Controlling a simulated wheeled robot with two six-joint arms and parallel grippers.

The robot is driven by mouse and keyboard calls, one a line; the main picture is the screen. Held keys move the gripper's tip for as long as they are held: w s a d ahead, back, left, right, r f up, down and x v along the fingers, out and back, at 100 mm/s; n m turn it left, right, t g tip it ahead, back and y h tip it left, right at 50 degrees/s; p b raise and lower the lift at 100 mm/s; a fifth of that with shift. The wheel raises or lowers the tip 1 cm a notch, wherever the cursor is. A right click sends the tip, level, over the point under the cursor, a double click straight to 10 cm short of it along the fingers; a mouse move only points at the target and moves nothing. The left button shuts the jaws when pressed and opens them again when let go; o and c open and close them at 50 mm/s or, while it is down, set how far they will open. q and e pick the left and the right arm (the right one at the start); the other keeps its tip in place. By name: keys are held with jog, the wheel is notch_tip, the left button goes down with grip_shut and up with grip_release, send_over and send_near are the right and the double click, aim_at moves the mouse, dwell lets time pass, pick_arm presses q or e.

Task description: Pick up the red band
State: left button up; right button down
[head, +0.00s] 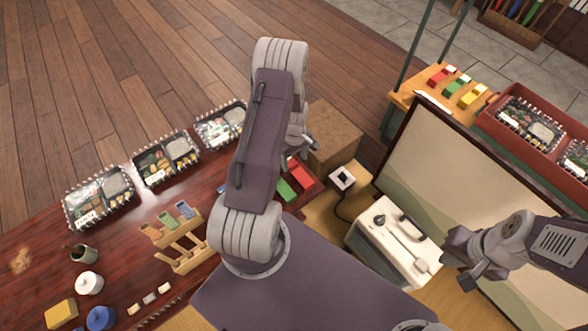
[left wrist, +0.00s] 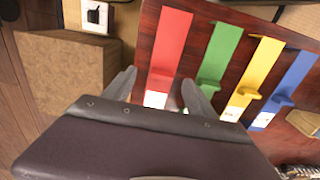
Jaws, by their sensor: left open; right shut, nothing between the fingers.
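The red band (left wrist: 171,45) lies flat on a dark red wooden board (left wrist: 145,50), with a white label at its near end. Green (left wrist: 219,52), yellow (left wrist: 262,70) and blue (left wrist: 295,88) bands lie to its right. My left gripper (left wrist: 159,79) is open and empty; in the left wrist view its fingertips appear on either side of the red band's near part. I cannot tell its height above the board. In the head view the red band (head: 300,172) shows beside my left gripper (head: 308,141), and my left arm partly hides the bands. My right gripper (head: 468,282) is shut and empty.
A brown box (head: 335,130) stands close to my left gripper. A white appliance (head: 385,245) stands in front of a large panel (head: 440,175) near my right gripper. Several lunch boxes (head: 100,195) line the red table's far edge. A wooden stand holds coloured pieces (head: 441,75).

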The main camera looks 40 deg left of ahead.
aim_at(294, 164)
pick_arm(q)
jog(key=f+b, duration=0.1)
jog(key=f, duration=0.1)
jog(key=f+b, duration=0.1)
jog(key=f, duration=0.2)
jog(key=shift+s+d+b, duration=0.1)
jog(key=shift+s+b, duration=0.1)
jog(key=shift+b, duration=0.2)
jog(key=shift+r, duration=0.1)
jog(key=c, duration=0.9)
jog(key=shift+c, duration=0.2)
